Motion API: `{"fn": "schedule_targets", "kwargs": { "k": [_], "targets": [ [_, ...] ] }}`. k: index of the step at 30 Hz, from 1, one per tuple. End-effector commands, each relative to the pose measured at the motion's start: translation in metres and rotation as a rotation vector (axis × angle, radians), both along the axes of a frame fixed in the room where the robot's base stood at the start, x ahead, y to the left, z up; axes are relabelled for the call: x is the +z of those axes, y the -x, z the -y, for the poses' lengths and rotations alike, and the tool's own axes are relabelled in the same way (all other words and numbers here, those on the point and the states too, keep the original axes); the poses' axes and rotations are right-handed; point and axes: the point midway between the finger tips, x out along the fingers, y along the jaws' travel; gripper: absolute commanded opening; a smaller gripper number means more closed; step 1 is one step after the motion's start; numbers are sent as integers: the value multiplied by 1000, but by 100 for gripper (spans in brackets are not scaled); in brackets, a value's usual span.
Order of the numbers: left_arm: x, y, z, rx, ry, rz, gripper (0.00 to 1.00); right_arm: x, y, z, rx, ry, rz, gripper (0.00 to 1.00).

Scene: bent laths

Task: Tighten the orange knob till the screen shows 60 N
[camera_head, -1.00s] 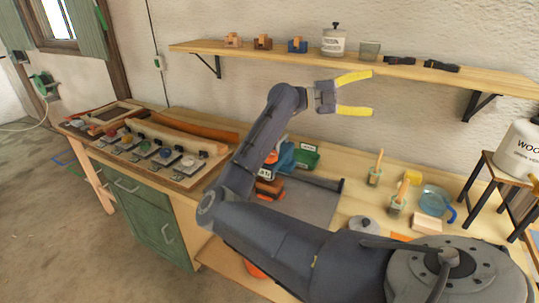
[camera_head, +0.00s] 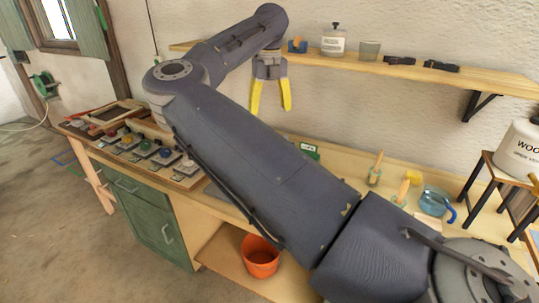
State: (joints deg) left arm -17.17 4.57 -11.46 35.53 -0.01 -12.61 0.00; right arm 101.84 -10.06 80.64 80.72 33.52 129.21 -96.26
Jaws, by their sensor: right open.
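A row of small clamp units with coloured knobs (camera_head: 145,146) stands along the left part of the bench, in front of a bent lath mostly hidden by my arm. The knobs are too small to tell which one is orange, and no screen reading is legible. My right gripper (camera_head: 271,100) is open and empty, its yellow fingers pointing down in front of the wall, below the shelf and apart from the clamps. My right arm crosses the middle of the view and hides the centre of the bench.
Brushes (camera_head: 376,168) and a blue jug (camera_head: 435,201) stand at right. An orange bucket (camera_head: 260,257) sits on the lower board.

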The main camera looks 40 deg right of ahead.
Motion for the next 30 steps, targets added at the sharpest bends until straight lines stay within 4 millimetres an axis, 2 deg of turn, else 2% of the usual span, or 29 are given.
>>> {"fn": "schedule_targets", "kwargs": {
  "k": [5, 21, 30],
  "targets": [
    [0, 0, 0, 0, 0, 0, 44, -18, 0, -1, -1, -4, -1, 73],
    [0, 0, 0, 0, 0, 0, 44, -114, 1, 0, -2, -1, -3, 73],
    [0, 0, 0, 0, 0, 0, 44, -154, 0, 0, -1, 0, -1, 73]
  ]
}}
